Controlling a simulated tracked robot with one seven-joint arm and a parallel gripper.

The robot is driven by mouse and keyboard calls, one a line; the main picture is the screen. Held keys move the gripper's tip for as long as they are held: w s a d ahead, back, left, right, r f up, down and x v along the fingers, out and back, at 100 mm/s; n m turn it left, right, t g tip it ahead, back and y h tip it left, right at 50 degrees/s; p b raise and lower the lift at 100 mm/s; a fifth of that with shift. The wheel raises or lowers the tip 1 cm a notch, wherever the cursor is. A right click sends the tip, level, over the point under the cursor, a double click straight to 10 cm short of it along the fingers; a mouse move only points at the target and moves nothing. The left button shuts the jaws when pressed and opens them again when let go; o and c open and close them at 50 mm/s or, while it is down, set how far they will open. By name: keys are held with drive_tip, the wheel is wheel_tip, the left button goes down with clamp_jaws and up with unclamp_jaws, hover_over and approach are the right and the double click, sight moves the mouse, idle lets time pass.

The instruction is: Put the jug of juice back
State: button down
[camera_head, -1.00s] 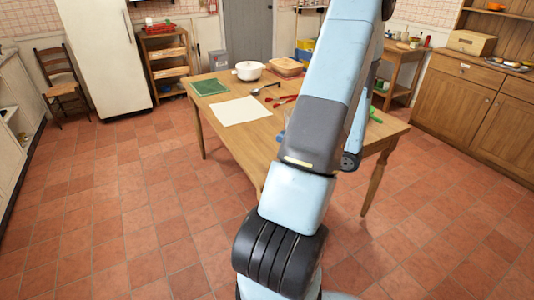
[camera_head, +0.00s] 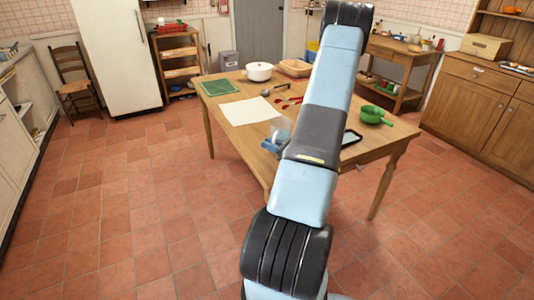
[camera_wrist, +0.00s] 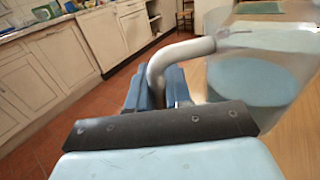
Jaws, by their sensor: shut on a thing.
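The clear jug (camera_wrist: 262,75), with a pale blue look to its contents, fills the right of the wrist view. Its grey curved handle (camera_wrist: 180,57) runs left between the blue fingers of my gripper (camera_wrist: 158,92), which is shut on it. In the head view the jug (camera_head: 281,127) shows small and partly hidden, just left of my arm, over the near part of the wooden table (camera_head: 228,140). My gripper (camera_head: 271,146) is a blue shape beside it. I cannot tell whether the jug's base touches the table.
A white fridge (camera_head: 112,55) and a chair (camera_head: 75,85) stand left. Tiled floor is open left of the table.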

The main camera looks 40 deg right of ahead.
drive_tip(key=shift+w+f, duration=0.25)
drive_tip(key=shift+f, duration=0.05)
drive_tip(key=shift+w+f, duration=0.1)
drive_tip(key=shift+f, duration=1.5)
drive_tip(key=c, duration=1)
unclamp_jaws()
drive_tip(key=shift+c, duration=0.2)
